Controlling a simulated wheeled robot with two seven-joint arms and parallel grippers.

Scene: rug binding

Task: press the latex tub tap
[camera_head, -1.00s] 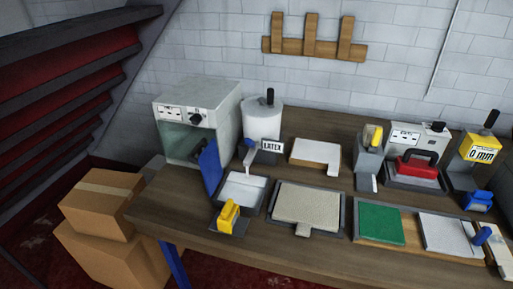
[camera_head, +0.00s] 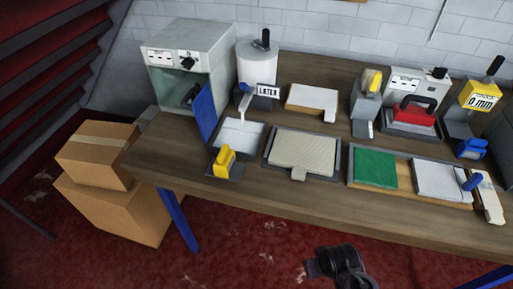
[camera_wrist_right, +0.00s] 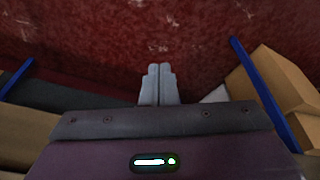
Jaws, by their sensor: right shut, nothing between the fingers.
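The latex tub (camera_head: 258,68) is a white cylinder with a black-handled top and a LATEX label (camera_head: 268,91). It stands at the back left of the bench. Its tap (camera_head: 245,92), with a blue-grey lever, sticks out at the front, above a white tray (camera_head: 238,136). In the head view a dark part of my arm shows at the bottom, in front of the bench and well away from the tub. My right gripper (camera_wrist_right: 158,70) is shut and empty in the right wrist view, above the red floor. My left gripper is not in view.
A grey cabinet (camera_head: 186,38) with an open blue door (camera_head: 205,111) stands left of the tub. A yellow-handled tool (camera_head: 225,160) sits before the tray. A beige mat (camera_head: 305,149) and green pad (camera_head: 376,168) lie to the right. Cardboard boxes (camera_head: 98,155) stand on the floor at left.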

